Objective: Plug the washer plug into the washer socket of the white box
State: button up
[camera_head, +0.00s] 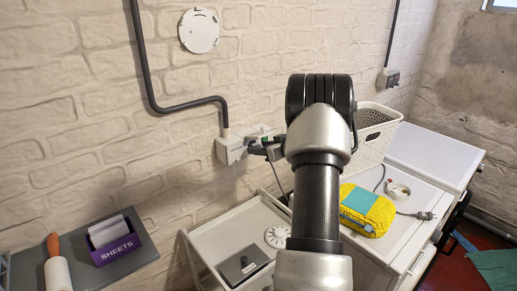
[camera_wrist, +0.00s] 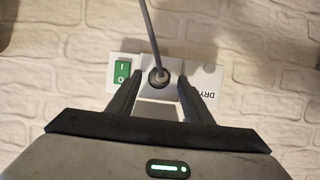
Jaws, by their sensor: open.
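The white box (camera_head: 229,151) is fixed to the brick wall at the end of a dark conduit. It also fills the middle of the wrist view (camera_wrist: 205,78), with a green rocker switch (camera_wrist: 122,72) and a partly hidden label starting "DRY". A dark round plug (camera_wrist: 158,78) with a grey cable sits at the box, apparently in a socket. My gripper (camera_wrist: 163,82) is open, its two black fingers on either side of this plug. In the head view my gripper (camera_head: 266,143) is at the box. Another grey plug (camera_head: 425,215) lies on the right machine's top. I cannot tell which plug is the washer's.
Two white machines stand below the box; the left top (camera_head: 225,225) holds a dark box. The right one carries a yellow pack (camera_head: 368,212), a round white item (camera_head: 397,190) and a basket (camera_head: 372,140). A grey shelf (camera_head: 120,262) holds a purple sheets box (camera_head: 115,245).

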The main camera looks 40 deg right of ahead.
jog(key=v, duration=1.5)
jog(key=shift+s+r+b, duration=0.25)
jog(key=shift+s+b, duration=0.05)
jog(key=shift+b, duration=0.15)
